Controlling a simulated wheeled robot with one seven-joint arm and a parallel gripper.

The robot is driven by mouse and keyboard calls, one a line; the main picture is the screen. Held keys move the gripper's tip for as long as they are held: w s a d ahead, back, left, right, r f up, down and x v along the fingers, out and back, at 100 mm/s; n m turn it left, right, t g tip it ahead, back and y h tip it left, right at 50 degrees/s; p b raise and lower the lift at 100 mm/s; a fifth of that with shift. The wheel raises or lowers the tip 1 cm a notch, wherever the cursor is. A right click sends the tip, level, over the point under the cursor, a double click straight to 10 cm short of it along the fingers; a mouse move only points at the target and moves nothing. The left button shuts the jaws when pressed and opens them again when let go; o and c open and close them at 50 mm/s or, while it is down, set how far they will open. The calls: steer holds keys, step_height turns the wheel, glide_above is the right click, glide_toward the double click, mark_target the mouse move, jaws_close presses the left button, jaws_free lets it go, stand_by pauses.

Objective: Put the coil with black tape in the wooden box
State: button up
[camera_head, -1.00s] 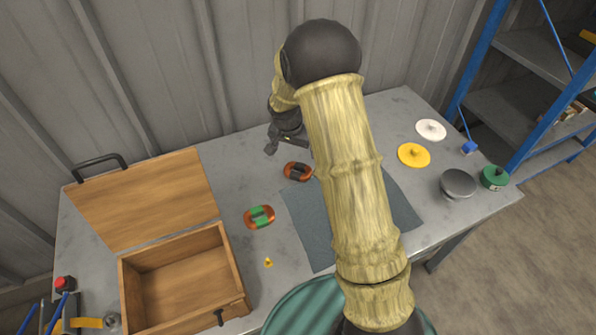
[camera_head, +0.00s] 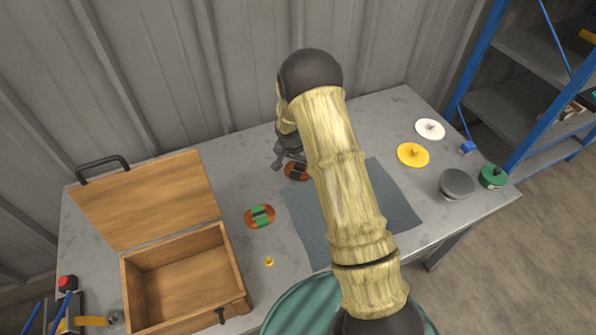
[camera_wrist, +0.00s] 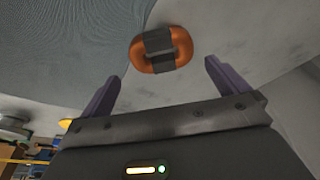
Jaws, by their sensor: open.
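The coil with black tape (camera_head: 296,172) is an orange ring with a dark band, lying on the table left of the grey mat's upper corner. In the wrist view the same coil (camera_wrist: 160,50) lies ahead of and between my fingers, apart from them. My gripper (camera_head: 281,162) is open and empty, just above and beside the coil, partly covering it in the head view. It also shows in the wrist view (camera_wrist: 160,85). The wooden box (camera_head: 238,262) stands open at the front left, its lid (camera_head: 150,197) tilted back. Its visible inside is empty.
A coil with green tape (camera_head: 259,216) lies between the box and the grey mat (camera_head: 310,225). A small yellow piece (camera_head: 269,262) lies near the box. White (camera_head: 430,129), yellow (camera_head: 413,155), grey (camera_head: 457,183) and green (camera_head: 492,177) round parts stand at the right.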

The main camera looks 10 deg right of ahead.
mark_target(297, 167)
steer(key=shift+a+p+x, duration=0.1)
steer(key=shift+p+x, duration=0.25)
steer(key=shift+x, duration=0.95)
steer(key=shift+a+p+x, duration=0.15)
steer(key=shift+p+x, duration=0.15)
steer(key=shift+x, duration=0.95)
steer(key=shift+w, duration=0.1)
steer(key=c, duration=1.1)
steer(key=shift+r, duration=0.45)
step_height(297, 167, up, 9)
steer(key=shift+r+b, duration=0.1)
steer(key=shift+b, duration=0.6)
